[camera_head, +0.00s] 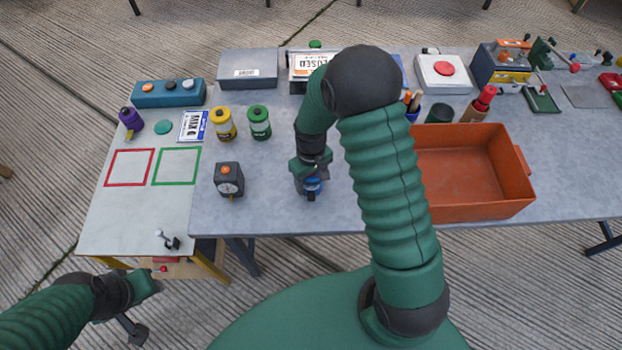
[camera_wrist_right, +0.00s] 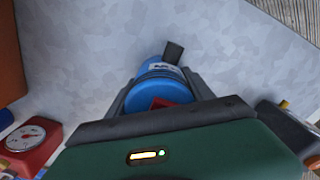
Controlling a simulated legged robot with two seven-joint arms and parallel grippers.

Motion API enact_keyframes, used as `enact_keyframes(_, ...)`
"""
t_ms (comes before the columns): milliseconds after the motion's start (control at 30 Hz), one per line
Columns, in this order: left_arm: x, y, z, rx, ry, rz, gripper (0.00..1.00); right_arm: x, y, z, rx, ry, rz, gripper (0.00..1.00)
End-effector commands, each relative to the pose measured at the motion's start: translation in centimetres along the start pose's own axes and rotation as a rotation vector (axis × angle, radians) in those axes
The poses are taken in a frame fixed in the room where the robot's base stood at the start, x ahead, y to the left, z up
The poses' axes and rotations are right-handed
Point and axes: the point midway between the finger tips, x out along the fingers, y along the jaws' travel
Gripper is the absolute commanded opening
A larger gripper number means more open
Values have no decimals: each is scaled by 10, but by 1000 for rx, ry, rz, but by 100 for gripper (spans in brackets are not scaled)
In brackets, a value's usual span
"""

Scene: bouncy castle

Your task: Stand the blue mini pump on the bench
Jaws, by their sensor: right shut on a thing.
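The blue mini pump (camera_head: 313,185) is at the front middle of the grey bench (camera_head: 270,207), held in my right gripper (camera_head: 311,178). In the right wrist view the pump (camera_wrist_right: 162,86) is a blue cylinder with a pale label and a dark end piece, between the two fingers of my right gripper (camera_wrist_right: 160,100). The fingers are shut on it and hide its sides. I cannot tell whether the pump touches the bench. My left gripper (camera_head: 148,284) is low at the left, off the bench and away from the pump; its jaws are unclear.
A dark gauge box (camera_head: 229,180) stands left of the pump. Yellow (camera_head: 222,125) and green (camera_head: 259,123) cylinders stand behind it. An orange bin (camera_head: 478,210) is to the right, past my arm. Red (camera_head: 130,168) and green (camera_head: 176,167) outlined squares on the left table are empty.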

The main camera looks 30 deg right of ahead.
Motion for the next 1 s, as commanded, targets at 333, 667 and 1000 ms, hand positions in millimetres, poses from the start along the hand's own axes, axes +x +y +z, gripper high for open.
enact_keyframes(333,0,0,0,0,0,0,36,-1,0,0,0,3,1,80)
enact_keyframes(667,0,0,0,0,0,0,36,-3,0,-1,1,4,1,82)
enact_keyframes(1000,-5,0,-1,0,0,0,36,-74,1,-2,1,10,2,82)
